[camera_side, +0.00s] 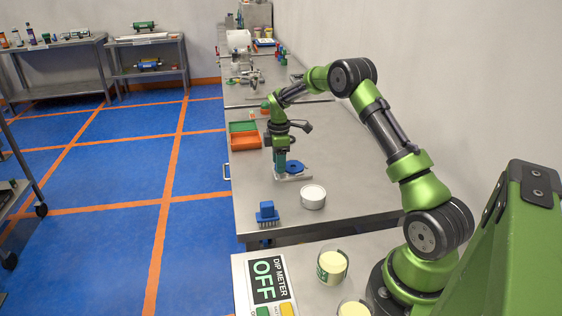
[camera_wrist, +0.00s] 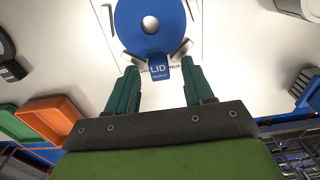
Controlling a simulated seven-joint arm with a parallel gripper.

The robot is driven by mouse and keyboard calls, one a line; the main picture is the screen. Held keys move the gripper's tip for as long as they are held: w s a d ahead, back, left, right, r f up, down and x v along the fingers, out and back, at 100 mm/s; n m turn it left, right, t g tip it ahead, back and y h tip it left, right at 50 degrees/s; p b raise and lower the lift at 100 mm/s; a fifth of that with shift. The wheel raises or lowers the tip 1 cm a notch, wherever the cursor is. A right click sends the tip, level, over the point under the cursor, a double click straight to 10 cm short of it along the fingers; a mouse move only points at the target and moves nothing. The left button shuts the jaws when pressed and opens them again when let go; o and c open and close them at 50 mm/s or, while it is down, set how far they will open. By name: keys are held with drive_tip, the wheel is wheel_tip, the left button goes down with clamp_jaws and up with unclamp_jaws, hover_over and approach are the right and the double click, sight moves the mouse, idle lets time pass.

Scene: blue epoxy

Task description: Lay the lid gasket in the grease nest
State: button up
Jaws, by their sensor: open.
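The lid gasket is a flat blue ring with a hole and a tab lettered "LID"; the wrist view shows it (camera_wrist: 140,38) at top centre. In the side view the blue ring (camera_side: 294,165) lies on a pale plate (camera_side: 291,177). My gripper (camera_side: 281,166) points down beside the ring, over the plate. In the wrist view my gripper (camera_wrist: 159,68) is open, its teal fingers on either side of the tab and nothing held. Whether the fingers touch the tab cannot be told. I cannot tell which thing is the grease nest.
A white round dish (camera_side: 313,197) and a blue brush (camera_side: 267,213) stand nearer the side camera. An orange bin (camera_side: 245,141) and a green bin (camera_side: 242,127) lie behind the gripper. A meter reading "OFF" (camera_side: 266,282) and beakers (camera_side: 332,264) are in front. Bare steel lies left of the plate.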

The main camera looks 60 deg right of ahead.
drive_tip(key=shift+r, duration=2.45)
wheel_tip(320, 180, up, 17)
drive_tip(key=shift+f, duration=0.1)
drive_tip(key=s+a+m+t+y, duration=0.2)
drive_tip(key=s+a+m+t, duration=0.5)
drive_tip(key=s+a+m, duration=0.6)
drive_tip(key=s+a, duration=1.1)
drive_tip(key=a, duration=0.2)
drive_tip(key=shift+a+r, duration=0.4)
